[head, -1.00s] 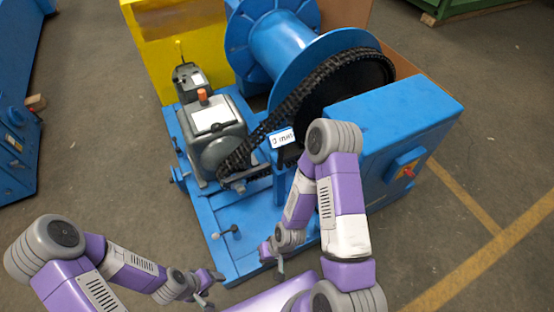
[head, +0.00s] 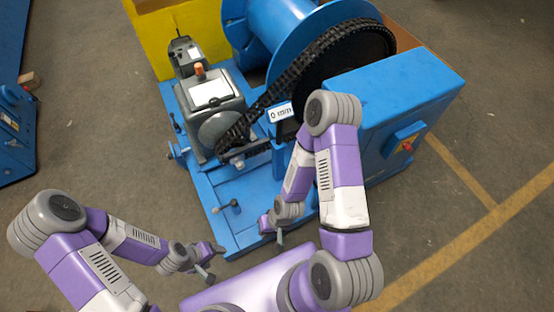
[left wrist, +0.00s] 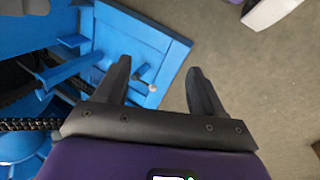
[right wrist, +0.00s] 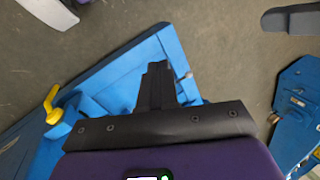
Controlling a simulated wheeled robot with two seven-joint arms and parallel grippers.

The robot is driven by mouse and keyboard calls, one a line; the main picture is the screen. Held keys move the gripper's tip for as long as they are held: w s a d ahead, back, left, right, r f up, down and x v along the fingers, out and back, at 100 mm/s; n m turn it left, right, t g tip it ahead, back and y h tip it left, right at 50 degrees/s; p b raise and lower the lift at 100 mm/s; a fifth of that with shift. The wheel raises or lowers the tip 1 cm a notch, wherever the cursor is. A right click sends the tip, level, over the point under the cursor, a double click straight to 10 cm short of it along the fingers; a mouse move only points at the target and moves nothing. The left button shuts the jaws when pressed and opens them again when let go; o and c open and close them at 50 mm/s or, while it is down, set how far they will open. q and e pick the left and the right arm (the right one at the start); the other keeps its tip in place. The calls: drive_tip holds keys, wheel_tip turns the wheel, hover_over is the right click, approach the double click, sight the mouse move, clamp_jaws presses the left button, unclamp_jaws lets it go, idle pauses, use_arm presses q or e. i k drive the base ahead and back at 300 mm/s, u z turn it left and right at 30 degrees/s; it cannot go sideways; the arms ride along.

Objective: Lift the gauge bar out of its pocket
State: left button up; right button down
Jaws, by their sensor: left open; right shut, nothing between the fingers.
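I cannot pick out the gauge bar or its pocket with certainty. A yellow bent piece with a rounded end (right wrist: 52,104) stands at the left of the right wrist view, in the blue frame; I cannot tell whether it is the bar. My left gripper (head: 213,262) is open and empty by the front edge of the blue base plate (head: 245,225); its spread fingers also show in the left wrist view (left wrist: 160,75). My right gripper (head: 279,250) is shut and empty near that edge, to the right; its closed fingers show in the right wrist view (right wrist: 158,75).
A small pin with a knob (head: 235,206) stands on the base plate. Behind are a grey motor (head: 212,110), a black chain (head: 285,80) and a "0 mm" display (head: 281,112). A blue cabinet (head: 400,105) stands right. Bare floor (head: 110,140) lies left.

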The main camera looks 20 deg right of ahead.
sight(276, 113)
drive_tip(key=u, duration=1.55)
drive_tip(key=k, duration=0.55)
drive_tip(key=z, duration=1.35)
drive_tip(key=i, duration=0.5)
